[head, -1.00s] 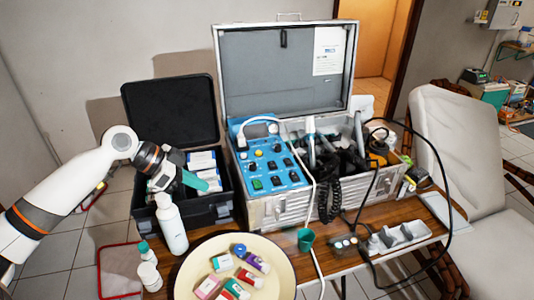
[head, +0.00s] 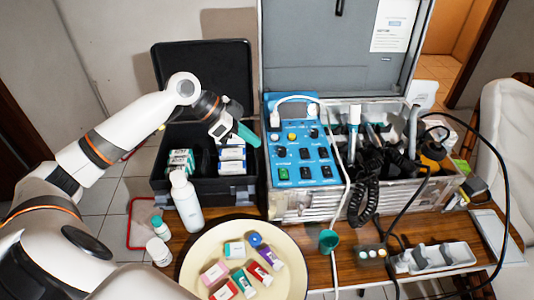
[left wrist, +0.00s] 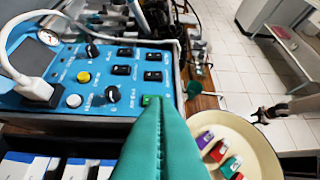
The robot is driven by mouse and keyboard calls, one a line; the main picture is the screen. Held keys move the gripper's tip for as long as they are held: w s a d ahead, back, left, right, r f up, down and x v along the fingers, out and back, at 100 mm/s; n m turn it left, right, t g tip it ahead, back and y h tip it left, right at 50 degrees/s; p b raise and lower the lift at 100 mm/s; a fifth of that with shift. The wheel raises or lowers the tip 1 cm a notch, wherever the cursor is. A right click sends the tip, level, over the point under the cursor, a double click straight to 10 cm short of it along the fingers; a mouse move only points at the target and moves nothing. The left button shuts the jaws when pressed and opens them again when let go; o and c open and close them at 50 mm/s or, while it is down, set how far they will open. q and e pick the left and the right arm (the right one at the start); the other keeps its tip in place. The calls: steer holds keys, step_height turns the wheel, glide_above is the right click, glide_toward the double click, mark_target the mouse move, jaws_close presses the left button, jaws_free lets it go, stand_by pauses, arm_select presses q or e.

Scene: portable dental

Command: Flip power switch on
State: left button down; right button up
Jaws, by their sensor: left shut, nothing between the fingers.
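The blue control panel (head: 302,145) is set in the left part of the open metal case. A green rocker switch (head: 283,173) sits at its lower left edge, among several black switches (head: 305,172). In the left wrist view the green switch (left wrist: 151,100) appears just beyond the fingertips, partly covered by them. My left gripper (head: 250,136) has teal fingers, shut and empty, left of the panel and above the black case. Its fingers fill the lower middle of the left wrist view (left wrist: 160,108). I cannot tell whether they touch the panel.
An open black case (head: 165,170) with boxes stands left of the panel. A white bottle (head: 187,205) and a cream round tray (head: 200,262) are in front.

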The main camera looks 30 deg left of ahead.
arm_select(q)
steer(key=p, duration=0.2)
glide_above(286, 176)
steer(key=s+a, duration=0.1)
steer(key=a, duration=0.2)
step_height(286, 176, down, 6)
steer(key=shift+s+d+r, duration=0.15)
steer(key=shift+r, duration=0.05)
steer(key=f, duration=0.2)
steer(key=f+p, duration=0.1)
steer(key=shift+d+f, duration=0.35)
steer(key=shift+f, duration=0.6)
steer(key=shift+f, duration=0.3)
